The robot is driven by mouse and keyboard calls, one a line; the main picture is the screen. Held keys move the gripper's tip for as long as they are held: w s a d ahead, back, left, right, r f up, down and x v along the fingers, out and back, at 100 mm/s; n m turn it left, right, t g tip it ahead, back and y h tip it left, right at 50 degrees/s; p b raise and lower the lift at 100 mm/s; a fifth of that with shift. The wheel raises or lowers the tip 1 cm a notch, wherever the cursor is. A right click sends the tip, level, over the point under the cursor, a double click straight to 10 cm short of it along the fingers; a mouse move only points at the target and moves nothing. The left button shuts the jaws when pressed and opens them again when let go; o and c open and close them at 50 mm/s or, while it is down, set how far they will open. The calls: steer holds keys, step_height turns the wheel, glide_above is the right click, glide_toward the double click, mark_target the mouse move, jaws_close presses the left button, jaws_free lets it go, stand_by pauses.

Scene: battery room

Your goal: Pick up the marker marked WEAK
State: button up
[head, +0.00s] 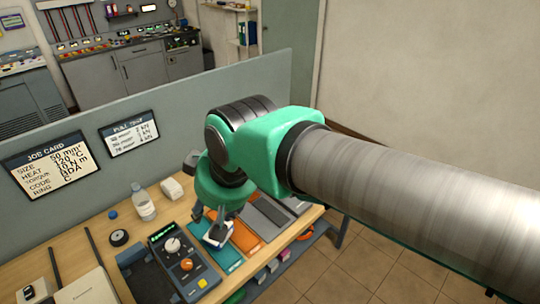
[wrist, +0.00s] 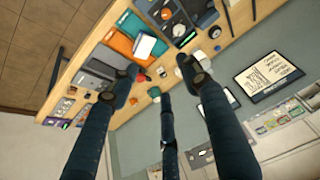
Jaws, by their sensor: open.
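I cannot pick out a marker marked WEAK in either view; no such lettering is readable. My gripper (head: 210,216) is open above the workbench, over the teal and orange mats in the head view. In the wrist view its dark fingers (wrist: 161,80) are spread, with nothing held between them. A white-topped block (head: 217,234) lies on the mats under the gripper; it also shows in the wrist view (wrist: 145,45), beyond the fingertips. A small red item (wrist: 140,77) lies near one fingertip, too small to name. My arm hides part of the bench.
The workbench (head: 95,232) holds a device with knobs (head: 176,252), a bottle (head: 144,205), a black roll (head: 119,238) and grey trays (head: 268,212). A partition (head: 190,112) with a job card (head: 49,163) stands behind it. Open floor (head: 345,262) lies to the right.

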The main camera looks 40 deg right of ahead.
steer(key=w+d+r+p, duration=0.1)
steer(key=w+d+p, duration=0.1)
steer(key=w+d, duration=0.45)
steer(key=w+d+r+p, duration=0.1)
steer(key=w+d+p, duration=0.15)
steer(key=w, duration=0.65)
steer(key=w+d+r+p, duration=0.1)
steer(key=w+d+p, duration=0.1)
steer(key=w+d, duration=0.45)
steer(key=w+d+f+m+p, duration=0.1)
steer(key=w+d+f+p, duration=0.1)
steer(key=w+d+f, duration=0.35)
steer(key=w+d+f+p, duration=0.2)
steer(key=w+d, duration=0.5)
steer(key=d, duration=0.2)
steer(key=d+f+p, duration=0.2)
steer(key=d+f, duration=0.9)
steer(key=d, duration=0.2)
steer(key=w+d+f+m+g+h+p, duration=0.1)
steer(key=d+f+p, duration=0.2)
steer(key=d+f, duration=0.7)
steer(key=d, duration=0.3)
steer(key=shift+w+d+f, duration=0.2)
steer(key=shift+f, duration=0.2)
steer(key=shift+f, duration=0.1)
steer(key=shift+p+x, duration=0.65)
steer(key=shift+x, duration=3.55)
steer(key=shift+w+f, duration=0.1)
steer(key=shift+w, duration=0.05)
